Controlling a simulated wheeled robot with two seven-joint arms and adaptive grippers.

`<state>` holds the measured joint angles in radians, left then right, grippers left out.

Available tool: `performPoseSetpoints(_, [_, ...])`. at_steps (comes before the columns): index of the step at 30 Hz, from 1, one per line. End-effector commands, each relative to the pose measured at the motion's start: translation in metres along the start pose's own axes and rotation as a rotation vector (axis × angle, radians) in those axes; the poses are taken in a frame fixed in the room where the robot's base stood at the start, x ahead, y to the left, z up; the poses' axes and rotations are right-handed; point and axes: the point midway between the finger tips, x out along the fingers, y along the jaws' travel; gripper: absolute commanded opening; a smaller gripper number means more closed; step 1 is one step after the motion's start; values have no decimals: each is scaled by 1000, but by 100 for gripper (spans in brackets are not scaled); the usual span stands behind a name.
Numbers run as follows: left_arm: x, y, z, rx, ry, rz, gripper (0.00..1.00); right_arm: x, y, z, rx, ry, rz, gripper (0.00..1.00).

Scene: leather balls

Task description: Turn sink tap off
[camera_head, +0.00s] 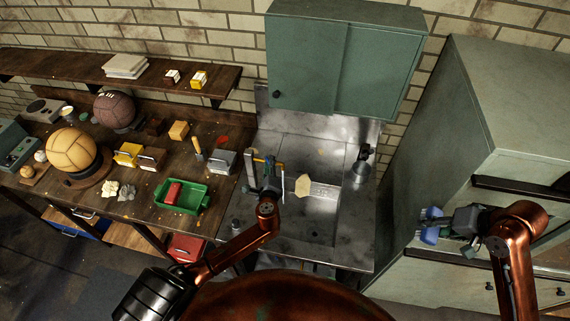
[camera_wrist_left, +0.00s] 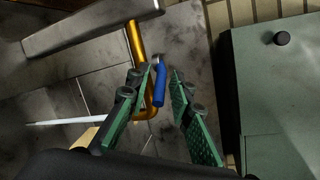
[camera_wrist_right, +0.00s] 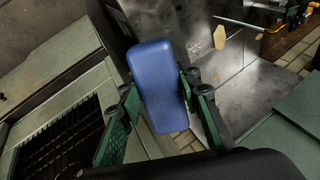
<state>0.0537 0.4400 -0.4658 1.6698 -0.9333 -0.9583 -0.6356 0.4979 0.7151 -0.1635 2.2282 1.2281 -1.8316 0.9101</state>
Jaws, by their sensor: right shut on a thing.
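The tap shows in the left wrist view as a brass pipe (camera_wrist_left: 135,42) with a blue lever handle (camera_wrist_left: 159,86). In the head view its brass part (camera_head: 264,160) is at the back left of the metal sink (camera_head: 318,228). My left gripper (camera_wrist_left: 168,95) is open, its green-padded fingers on either side of the blue handle; I cannot tell whether they touch it. It also shows over the sink's left side in the head view (camera_head: 270,180). My right gripper (camera_wrist_right: 160,100) is shut on a blue rounded block (camera_wrist_right: 159,80), held in front of the grey-green cabinet, right of the sink.
A pale wooden-looking piece (camera_head: 303,186) is at the sink. A dark object (camera_head: 362,160) stands at its right back. A green wall cabinet (camera_head: 340,60) hangs above. The workbench (camera_head: 150,215) at left holds balls, a green tray (camera_head: 182,198) and boxes.

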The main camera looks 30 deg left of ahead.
Motion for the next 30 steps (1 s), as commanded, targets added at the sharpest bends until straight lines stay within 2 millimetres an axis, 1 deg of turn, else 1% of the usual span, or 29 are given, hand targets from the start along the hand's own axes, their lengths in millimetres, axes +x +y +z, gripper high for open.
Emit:
performPoseSetpoints(1, [0, 0, 0, 0, 0, 0, 16, 0, 0, 0, 0, 1, 0, 5])
performPoseSetpoints(8, [0, 0, 0, 0, 0, 0, 0, 0, 0, 0, 0, 1, 0, 5])
performPoseSetpoints(25, [0, -2, 0, 0, 2, -4, 0, 0, 0, 0, 0, 1, 0, 5])
performPoseSetpoints(28, [0, -4, -4, 4, 15, -12, 0, 0, 0, 0, -1, 0, 0, 5])
performPoseSetpoints(30, [0, -8, -10, 9, 38, -27, 0, 0, -1, 0, -2, 0, -1, 5])
